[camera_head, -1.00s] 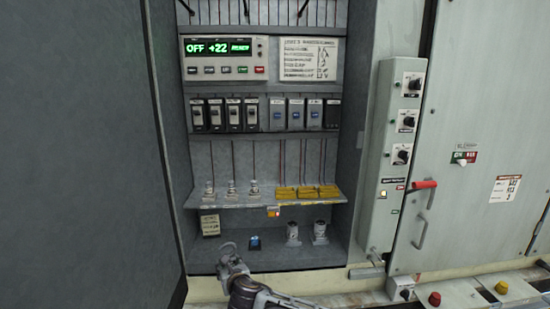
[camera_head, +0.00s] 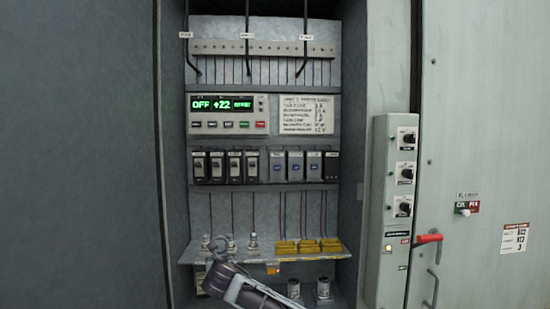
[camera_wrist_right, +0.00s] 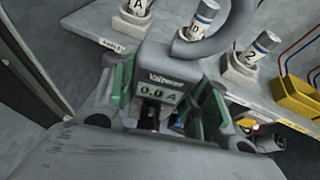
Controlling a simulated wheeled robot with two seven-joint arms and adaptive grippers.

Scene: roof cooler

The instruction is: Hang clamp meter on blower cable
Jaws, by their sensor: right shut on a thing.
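My right gripper (camera_wrist_right: 166,92) is shut on the clamp meter (camera_wrist_right: 160,78), a grey box with a display reading 0.0 A, held between green-padded fingers. The meter's grey curved jaw extends past the gripper, in front of the fuse shelf. In the head view my right arm reaches in at the bottom, and its gripper is hard to make out near the shelf's left part. Three black cables with small white tags hang at the cabinet top: left (camera_head: 187,55), middle (camera_head: 247,55) and right (camera_head: 305,50). Their tags are too small to read surely. My left gripper is out of view.
The shelf (camera_head: 185,256) carries upright fuses (camera_head: 253,243) and yellow blocks (camera_head: 308,246). Above are a breaker row (camera_head: 265,167) and a display panel (camera_head: 228,114). A switch box (camera_head: 392,220) and a red handle (camera_head: 428,238) are at right. Space before the upper panels looks clear.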

